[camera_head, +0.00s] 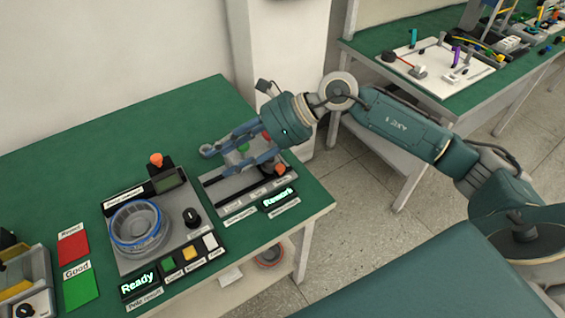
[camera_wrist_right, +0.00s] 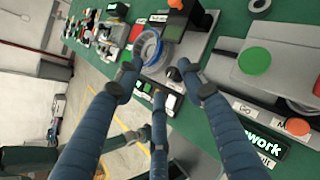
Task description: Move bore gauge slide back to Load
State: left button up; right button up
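The bore gauge station (camera_head: 212,197) is a grey plate with a dark slide track at the right end of the green table. Its display (camera_head: 278,197) reads "Rework". A green round knob (camera_wrist_right: 255,61) and an orange round knob (camera_wrist_right: 298,127) show on it in the right wrist view. The head view shows the orange knob (camera_head: 281,169) near the track's right end. My right gripper (camera_head: 212,163) is above the station with its fingers spread and nothing between them. It partly hides the slide and track. The Load label cannot be read. My left gripper is not in view.
Left of the gauge stands a test station (camera_head: 187,245) holding a blue-rimmed hub ring (camera_head: 138,226), with a "Ready" display (camera_head: 139,281) and an orange-topped post (camera_head: 157,160). Red (camera_head: 73,247) and green (camera_head: 81,289) pads lie farther left. The table's back is clear.

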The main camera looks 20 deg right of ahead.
jog(key=w+d+f+h, duration=0.1)
jog(key=d+f+h, duration=0.2)
jog(key=d, duration=0.4)
jog(key=g+h, duration=0.1)
jog(key=h, duration=0.3)
send_near(280, 166)
jog(key=shift+n, duration=0.3)
jog(key=p+x, duration=0.2)
jog(key=x, duration=0.6)
jog(key=shift+f+p, duration=0.2)
jog(key=shift+p, duration=0.1)
jog(key=shift+s, duration=0.1)
grip_shut()
